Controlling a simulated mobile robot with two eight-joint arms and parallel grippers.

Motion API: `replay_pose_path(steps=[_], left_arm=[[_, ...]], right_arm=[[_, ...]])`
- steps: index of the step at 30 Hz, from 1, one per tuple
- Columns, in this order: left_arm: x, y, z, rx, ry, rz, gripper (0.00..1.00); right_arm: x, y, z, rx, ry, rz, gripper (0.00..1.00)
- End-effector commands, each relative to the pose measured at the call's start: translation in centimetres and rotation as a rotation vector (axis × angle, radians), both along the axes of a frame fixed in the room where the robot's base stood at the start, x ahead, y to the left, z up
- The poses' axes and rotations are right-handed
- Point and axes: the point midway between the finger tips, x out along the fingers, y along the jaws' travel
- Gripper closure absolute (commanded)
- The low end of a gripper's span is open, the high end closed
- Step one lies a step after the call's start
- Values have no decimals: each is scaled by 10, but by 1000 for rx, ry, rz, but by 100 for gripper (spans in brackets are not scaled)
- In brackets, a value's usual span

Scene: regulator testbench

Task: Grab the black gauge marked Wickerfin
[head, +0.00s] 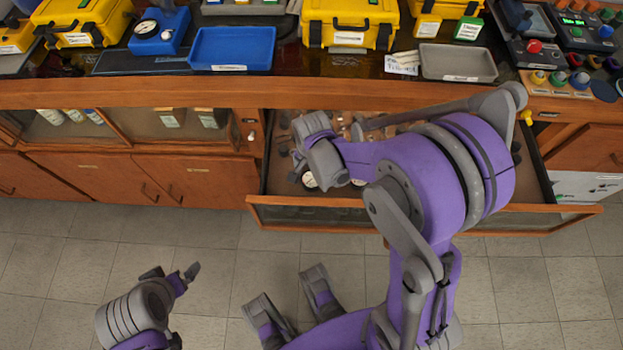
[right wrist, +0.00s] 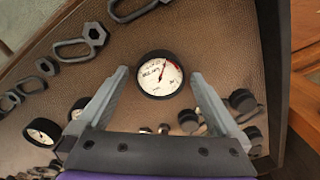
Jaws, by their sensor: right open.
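A round black gauge with a white face and red needle (right wrist: 160,74) lies face up in the open drawer; the lettering on its face is too small to read surely. My right gripper (right wrist: 160,78) is open above it, one finger on each side, and the gauge shows between and slightly beyond the fingertips. In the head view my right gripper (head: 300,160) reaches down into the drawer. A second black gauge with a white face (right wrist: 42,132) lies to the left in the right wrist view. My left gripper (head: 172,273) is open and empty over the floor.
The open drawer (head: 300,214) also holds grey ring-ended fittings (right wrist: 72,48) and several small dark knobs (right wrist: 243,100). The drawer wall (right wrist: 272,70) is close on the right. Above is a bench with a blue tray (head: 232,48), a grey tray (head: 458,63) and yellow cases (head: 350,22).

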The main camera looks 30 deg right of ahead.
Motion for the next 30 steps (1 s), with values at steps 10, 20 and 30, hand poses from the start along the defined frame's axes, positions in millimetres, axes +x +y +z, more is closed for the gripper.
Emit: replay_pose_path(steps=[10,20,30], left_arm=[[0,0,0,0,0,0,0],[0,0,0,0,0,0,0],[0,0,10,0,-3,0,0]], right_arm=[[0,0,1,0,0,0,49],[0,0,1,0,0,0,88],[0,0,33,0,-1,0,88]])
